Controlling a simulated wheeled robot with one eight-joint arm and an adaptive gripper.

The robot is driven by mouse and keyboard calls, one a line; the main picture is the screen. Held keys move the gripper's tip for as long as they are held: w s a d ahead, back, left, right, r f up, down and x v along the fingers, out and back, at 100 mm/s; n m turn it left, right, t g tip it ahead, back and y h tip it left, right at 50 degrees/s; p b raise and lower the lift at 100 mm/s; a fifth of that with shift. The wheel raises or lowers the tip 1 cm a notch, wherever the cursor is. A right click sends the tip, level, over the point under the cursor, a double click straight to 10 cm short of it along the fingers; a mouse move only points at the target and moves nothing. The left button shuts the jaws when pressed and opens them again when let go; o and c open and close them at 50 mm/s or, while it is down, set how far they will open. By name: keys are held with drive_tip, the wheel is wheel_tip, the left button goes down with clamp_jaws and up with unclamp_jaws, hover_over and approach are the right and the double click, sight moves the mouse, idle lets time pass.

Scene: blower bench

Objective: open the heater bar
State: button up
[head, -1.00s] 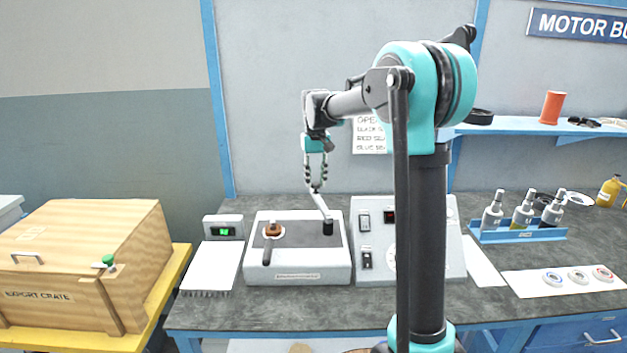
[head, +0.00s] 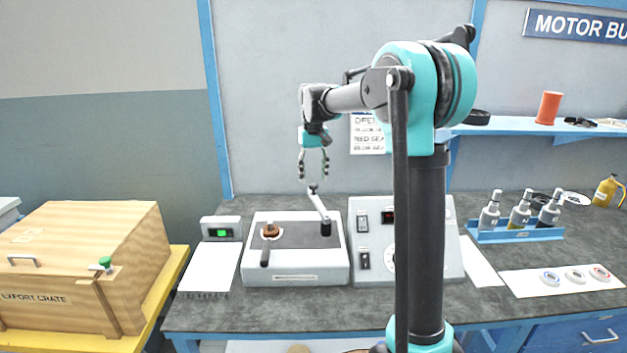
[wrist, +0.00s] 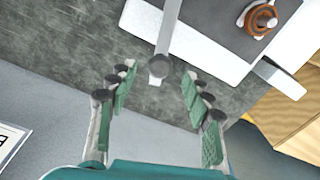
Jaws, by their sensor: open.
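The heater bar (head: 319,206) is a pale metal arm on the white bench unit (head: 297,278). It rises at a tilt from a dark post (head: 326,229), and its round dark tip points up and left. My gripper (head: 313,178) hangs pointing down just above the tip, fingers spread to either side. In the wrist view the bar (wrist: 169,32) comes down from the top edge, its tip between the open fingers (wrist: 157,74). A gap shows between the tip and each finger. Whether the fingers reach down past the tip is hard to tell.
A copper-coloured wound part (head: 271,230) sits on the unit's dark top. A control panel box (head: 376,270) stands close on the right, a small green display (head: 221,229) on the left. A wooden crate (head: 75,265) is farther left.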

wheel_tip(320, 180, up, 10)
idle(0.4)
